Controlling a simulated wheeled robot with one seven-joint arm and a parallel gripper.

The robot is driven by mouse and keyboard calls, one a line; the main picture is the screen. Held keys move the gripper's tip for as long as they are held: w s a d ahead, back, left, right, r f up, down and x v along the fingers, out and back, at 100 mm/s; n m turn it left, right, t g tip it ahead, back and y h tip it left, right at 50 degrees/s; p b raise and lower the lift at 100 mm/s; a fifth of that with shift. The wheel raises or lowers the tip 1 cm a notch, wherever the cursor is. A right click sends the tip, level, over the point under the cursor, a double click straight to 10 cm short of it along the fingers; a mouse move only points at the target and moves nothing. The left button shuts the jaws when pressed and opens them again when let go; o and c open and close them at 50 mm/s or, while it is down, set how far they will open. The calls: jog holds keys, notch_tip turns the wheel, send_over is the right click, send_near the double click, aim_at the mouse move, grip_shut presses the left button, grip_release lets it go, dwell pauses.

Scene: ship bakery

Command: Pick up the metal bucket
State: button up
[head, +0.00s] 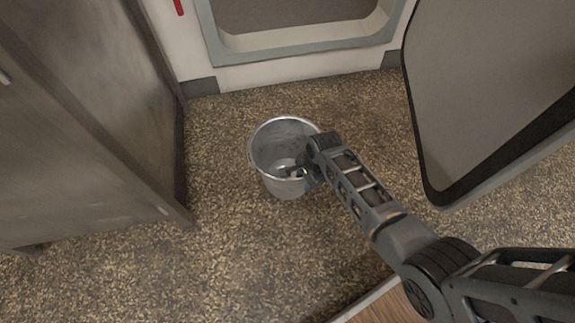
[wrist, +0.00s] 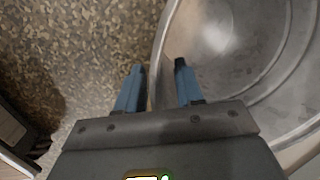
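The metal bucket (head: 279,132) stands upright on the speckled floor near the middle of the head view. Its open top faces up, and it looks empty apart from my gripper reaching over it. My gripper (wrist: 159,67) is open at the bucket's rim. In the wrist view, the wall of the bucket (wrist: 245,70) passes between the two blue fingers, with the left finger outside and the right finger inside. A gap shows between the right finger and the wall. In the head view, the wrist hides part of the right side of the rim.
A tall grey cabinet (head: 95,110) stands on the left. A white wall with a framed, recessed panel (head: 300,40) is behind the bucket. A large grey panel with a dark edge (head: 490,80) stands on the right. Floor (head: 225,240) is clear around the bucket.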

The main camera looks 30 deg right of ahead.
grip_shut()
